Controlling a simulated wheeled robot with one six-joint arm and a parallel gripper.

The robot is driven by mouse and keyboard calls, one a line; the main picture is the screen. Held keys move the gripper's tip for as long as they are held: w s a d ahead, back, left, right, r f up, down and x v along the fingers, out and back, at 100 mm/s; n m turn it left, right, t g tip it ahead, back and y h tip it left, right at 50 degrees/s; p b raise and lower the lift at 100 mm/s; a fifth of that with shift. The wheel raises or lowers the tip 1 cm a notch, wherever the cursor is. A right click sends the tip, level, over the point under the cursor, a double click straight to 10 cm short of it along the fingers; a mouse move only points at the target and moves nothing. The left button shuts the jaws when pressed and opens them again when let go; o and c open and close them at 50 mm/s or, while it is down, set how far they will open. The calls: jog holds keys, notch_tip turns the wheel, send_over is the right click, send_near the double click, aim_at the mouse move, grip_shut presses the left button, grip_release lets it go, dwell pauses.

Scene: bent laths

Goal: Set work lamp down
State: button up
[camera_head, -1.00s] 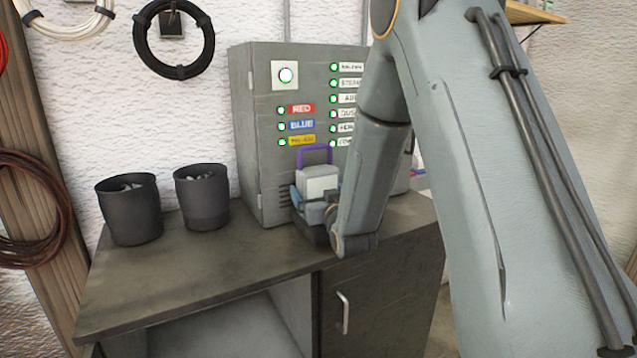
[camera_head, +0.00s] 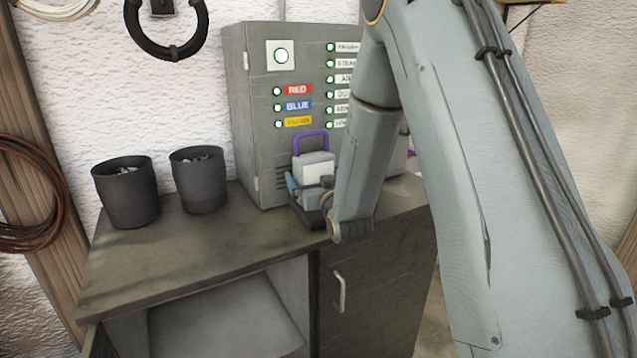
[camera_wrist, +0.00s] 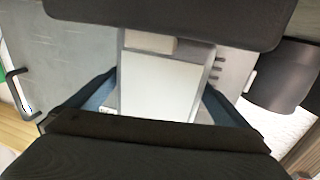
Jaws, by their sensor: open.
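The work lamp (camera_head: 314,166), with a white-grey body and a purple handle, stands upright at the right part of the cabinet top, close in front of the grey control box. My gripper (camera_head: 309,189) is low at the lamp, its blue-grey fingers open around it. In the wrist view the lamp's pale face (camera_wrist: 160,88) lies between the two blue fingers of my gripper (camera_wrist: 158,100), with a gap showing at the sides. The lamp's foot is hidden by my gripper and forearm, so its contact with the top cannot be seen.
The control box (camera_head: 255,150) with lit green buttons stands behind the lamp. Two dark bins (camera_head: 126,195) (camera_head: 198,182) stand on the cabinet top (camera_head: 190,245) to the left. The top between bins and lamp is clear. A door handle (camera_head: 339,291) is on the front.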

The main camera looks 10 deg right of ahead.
jog(key=s+d+b, duration=0.1)
jog(key=s+b, duration=0.3)
jog(key=s, duration=0.8)
jog(key=w+f+y, duration=0.1)
jog(key=w+d+f+n+y+b, duration=0.1)
jog(key=f, duration=0.1)
jog(key=w+f+n+y+b, duration=0.1)
jog(key=shift+w+d+f+g, duration=0.25)
jog(key=shift+d+f+g, duration=0.05)
jog(key=shift+d+f, duration=0.1)
jog(key=shift+a+x, duration=0.2)
jog(key=shift+x, duration=1.05)
jog(key=shift+p+x, duration=1.25)
jog(key=shift+x, duration=1.25)
jog(key=shift+a, duration=0.1)
jog(key=c, duration=1.7)
jog(key=shift+r, duration=0.15)
jog(key=shift+c, duration=1.4)
jog(key=shift+r, duration=0.1)
